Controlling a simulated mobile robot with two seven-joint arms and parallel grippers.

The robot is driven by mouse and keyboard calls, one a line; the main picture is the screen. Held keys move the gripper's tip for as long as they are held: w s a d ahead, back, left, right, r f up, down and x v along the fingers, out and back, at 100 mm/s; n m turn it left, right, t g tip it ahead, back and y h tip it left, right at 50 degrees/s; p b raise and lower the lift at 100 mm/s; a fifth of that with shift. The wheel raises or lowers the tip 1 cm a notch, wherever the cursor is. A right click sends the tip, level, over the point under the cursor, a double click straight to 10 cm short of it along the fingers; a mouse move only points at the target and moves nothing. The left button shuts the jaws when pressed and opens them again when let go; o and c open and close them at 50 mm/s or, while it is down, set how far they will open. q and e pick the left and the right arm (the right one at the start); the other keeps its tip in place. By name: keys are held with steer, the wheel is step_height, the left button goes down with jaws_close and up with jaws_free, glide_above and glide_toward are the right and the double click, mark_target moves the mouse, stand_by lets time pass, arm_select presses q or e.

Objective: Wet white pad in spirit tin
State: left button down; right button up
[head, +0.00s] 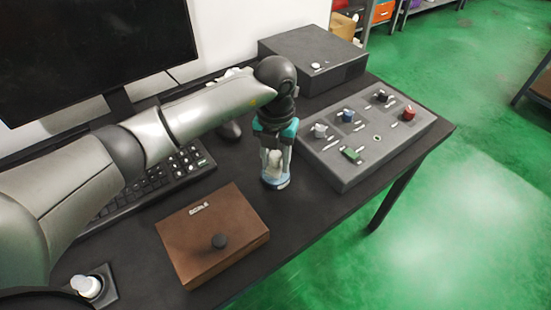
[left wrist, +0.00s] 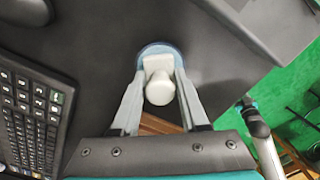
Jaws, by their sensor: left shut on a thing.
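My left gripper (head: 274,168) points down over the desk, shut on the white pad (left wrist: 159,86), which shows as a pale block with a round knob. The spirit tin (head: 275,184) appears as a low, round, blue-rimmed dish directly below the fingers. In the left wrist view, the tin (left wrist: 158,47) shows as a blue-grey disc behind the pad, between the fingertips (left wrist: 158,75). The pad's lower end is at or just over the tin; I cannot tell whether it touches the inside.
A brown box (head: 200,245) with a black knob lies in front. A grey panel (head: 350,178) with several coloured blocks is right of the tin. A dark box (head: 325,50) stands behind. A keyboard (head: 155,180) is at left. A white-knobbed piece (head: 88,286) sits at lower left.

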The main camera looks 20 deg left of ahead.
mark_target(275, 154)
arm_select(q)
steer(key=shift+f+b, duration=0.35)
steer(key=shift+f, duration=0.15)
stand_by(0.6)
steer(key=shift+f, duration=0.15)
stand_by(0.8)
steer(key=shift+r+p, duration=3.1)
steer(key=shift+r, duration=0.5)
